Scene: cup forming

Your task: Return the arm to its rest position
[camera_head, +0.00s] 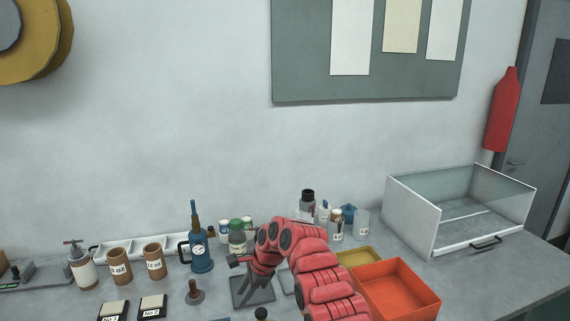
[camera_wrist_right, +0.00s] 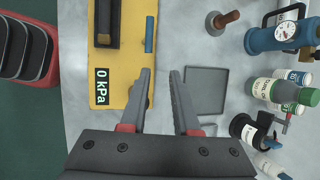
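My right arm (camera_head: 320,270) is red and reaches over the bench in the head view. Its gripper (camera_head: 258,284) hangs above a small dark square tray (camera_head: 238,290). In the right wrist view the two fingers of my right gripper (camera_wrist_right: 160,98) are apart with nothing between them. The square tray (camera_wrist_right: 206,90) lies just to the right of the fingers there, and a yellow panel (camera_wrist_right: 112,58) reading "0 kPa" lies to the left. My left gripper does not show in the head view.
A blue gauge device (camera_head: 201,251), bottles (camera_head: 238,236) and brown cups (camera_head: 120,266) stand left of the arm. An orange bin (camera_head: 395,290) and a glass-sided box (camera_head: 460,212) stand to the right. A plunger-like piece (camera_head: 194,291) stands near the gripper.

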